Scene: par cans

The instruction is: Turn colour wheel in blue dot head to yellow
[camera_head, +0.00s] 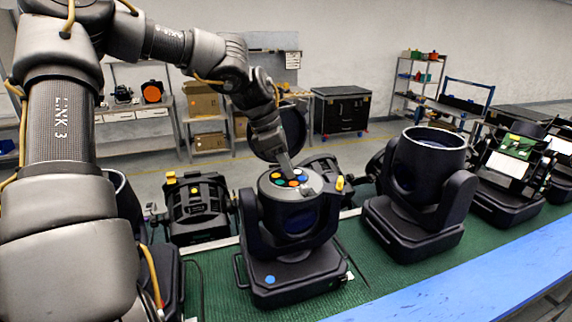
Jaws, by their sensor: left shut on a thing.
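The blue dot head (296,225) is a black moving-head light standing upright on the green mat, with a blue dot (270,279) on the front of its base. Its top is open and shows the colour wheel (291,178), which has several coloured filters, among them orange, blue, green and yellow. My left gripper (285,170) reaches down from above to the wheel and is shut on it; the fingertips partly cover the wheel. Which filter sits at the working position I cannot tell. My right gripper is not in view.
Another black head (428,165) with an open, pale-rimmed top stands to the right. A smaller black fixture (196,208) with yellow parts stands to the left. A blue strip (470,280) runs along the bench's front edge. Shelves and a black case (341,110) stand behind.

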